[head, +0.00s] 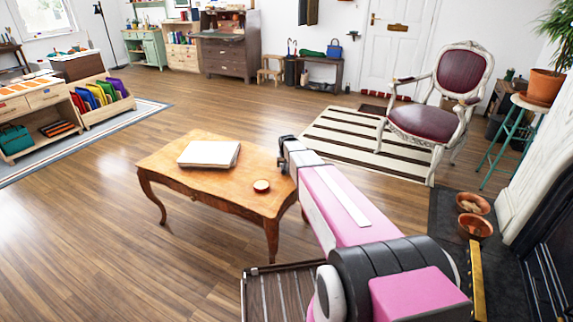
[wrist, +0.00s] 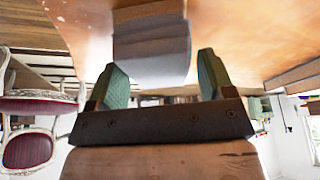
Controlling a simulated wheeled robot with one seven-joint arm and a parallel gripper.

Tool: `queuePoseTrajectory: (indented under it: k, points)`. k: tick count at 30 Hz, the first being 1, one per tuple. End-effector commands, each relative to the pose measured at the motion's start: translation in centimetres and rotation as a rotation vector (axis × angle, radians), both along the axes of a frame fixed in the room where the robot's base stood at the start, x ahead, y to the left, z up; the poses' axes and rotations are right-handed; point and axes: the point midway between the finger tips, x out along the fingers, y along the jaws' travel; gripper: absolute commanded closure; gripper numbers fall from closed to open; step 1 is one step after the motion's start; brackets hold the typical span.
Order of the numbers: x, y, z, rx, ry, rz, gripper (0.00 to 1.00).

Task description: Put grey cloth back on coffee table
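The coffee table (head: 160,160) is light brown wood with curved legs and stands left of my arm in the head view. Its orange-brown top (wrist: 235,35) fills much of the upper wrist view, which looks upside down. The grey cloth (wrist: 152,55) shows in the wrist view as a thick folded piece between my two green fingers. My gripper (wrist: 160,72) has its fingers well apart on either side of the cloth. A narrow gap shows by the right finger; contact is unclear. In the head view my arm's end is near the table's right edge, and the cloth is not visible.
A pale flat stack (head: 208,154) and a small round tin (head: 261,186) lie on the table. A red armchair (head: 435,110) stands on a striped rug to the right. Clay pots (head: 474,224) sit by the fireplace. Floor left of the table is clear.

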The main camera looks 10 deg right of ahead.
Motion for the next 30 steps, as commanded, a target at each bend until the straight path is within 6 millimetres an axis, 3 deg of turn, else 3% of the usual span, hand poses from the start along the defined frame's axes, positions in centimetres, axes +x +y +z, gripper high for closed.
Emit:
queuePoseTrajectory:
  k: [13, 30]
  points:
    - [-0.4, 0.0, 0.7, 0.000, 0.000, 0.000, 0.07]
    - [-3.9, 0.4, 9.0, 0.000, -0.001, 0.000, 0.07]
